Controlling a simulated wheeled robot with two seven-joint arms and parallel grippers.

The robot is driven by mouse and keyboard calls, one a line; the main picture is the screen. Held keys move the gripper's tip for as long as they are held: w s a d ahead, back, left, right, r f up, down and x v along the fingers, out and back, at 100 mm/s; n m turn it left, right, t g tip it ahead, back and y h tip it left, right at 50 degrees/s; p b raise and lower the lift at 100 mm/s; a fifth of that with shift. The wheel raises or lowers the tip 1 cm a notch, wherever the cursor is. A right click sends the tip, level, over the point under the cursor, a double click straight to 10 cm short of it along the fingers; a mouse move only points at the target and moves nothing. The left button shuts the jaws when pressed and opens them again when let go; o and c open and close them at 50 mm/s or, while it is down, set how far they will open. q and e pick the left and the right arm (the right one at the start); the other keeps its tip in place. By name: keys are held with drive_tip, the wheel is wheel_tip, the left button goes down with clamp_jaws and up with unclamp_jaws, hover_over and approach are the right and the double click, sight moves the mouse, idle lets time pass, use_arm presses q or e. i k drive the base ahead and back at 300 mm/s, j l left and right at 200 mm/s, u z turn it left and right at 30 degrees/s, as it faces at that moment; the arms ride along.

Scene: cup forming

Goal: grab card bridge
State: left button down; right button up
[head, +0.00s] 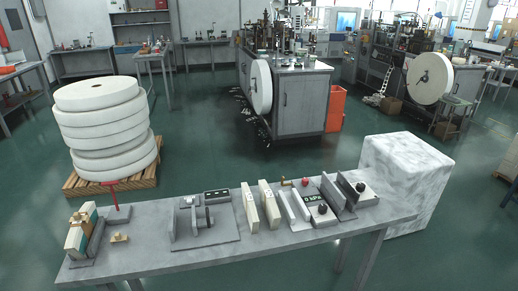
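A long grey table (150,258) crosses the front of the head view. I cannot tell for sure which item on it is the card bridge. Two upright cream slabs (259,205) stand side by side near the table's middle. Left of them a grey base plate (222,235) carries a dark upright bracket (197,214). Right of the slabs are grey fixtures with black knobs (322,209). A cream and teal block in a grey holder (80,232) stands at the left end. Neither of my grippers is in view.
A small tan piece (119,238) and a red stand (115,195) are at the table's left. Behind stand stacked white rolls on a pallet (108,130), a white wrapped block (405,170), and a machine with a white reel (261,87). Green floor between is clear.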

sight(77, 217)
drive_tip(key=u, duration=1.35)
